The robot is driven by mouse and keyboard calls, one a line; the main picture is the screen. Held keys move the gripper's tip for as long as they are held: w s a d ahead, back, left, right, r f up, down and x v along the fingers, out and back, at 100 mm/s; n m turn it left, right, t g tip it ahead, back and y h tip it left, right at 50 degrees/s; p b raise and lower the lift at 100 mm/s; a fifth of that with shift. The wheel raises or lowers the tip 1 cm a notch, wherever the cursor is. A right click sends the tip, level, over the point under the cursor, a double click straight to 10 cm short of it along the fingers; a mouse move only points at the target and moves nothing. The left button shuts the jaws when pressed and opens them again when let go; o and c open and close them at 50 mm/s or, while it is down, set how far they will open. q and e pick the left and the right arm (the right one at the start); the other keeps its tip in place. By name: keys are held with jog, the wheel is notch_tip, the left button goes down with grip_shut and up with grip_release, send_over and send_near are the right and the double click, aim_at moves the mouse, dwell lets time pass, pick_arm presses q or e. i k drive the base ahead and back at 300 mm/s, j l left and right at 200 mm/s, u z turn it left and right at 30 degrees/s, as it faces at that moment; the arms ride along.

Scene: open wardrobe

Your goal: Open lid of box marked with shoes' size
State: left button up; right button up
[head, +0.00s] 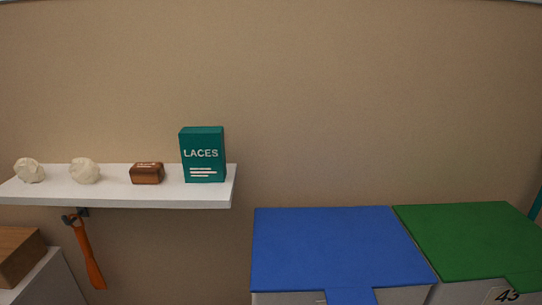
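A box with a green lid (477,238) stands at the lower right, its front cut off by the bottom edge of the head view. A label reading "43" (507,296) shows on its pale front. Its lid lies flat and closed, with a flap over the front edge at the right. Beside it on the left stands a box with a closed blue lid (340,244). The blue lid has a flap hanging at the front, and only a sliver of a label shows next to it. Neither of my grippers is in the head view.
A white wall shelf (110,197) at the left holds a green LACES box (203,155), a small brown block (147,173) and two crumpled pale balls. An orange shoehorn-like tool (86,252) hangs below. A wooden box (18,254) sits at the lower left.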

aim_at(346, 253)
jog(key=k+z, duration=0.15)
jog(key=z, duration=0.25)
jog(key=k+l+z, duration=0.15)
jog(key=z, duration=0.2)
jog(key=k+l+z, duration=0.1)
jog(key=z, duration=0.3)
jog(key=k, duration=0.05)
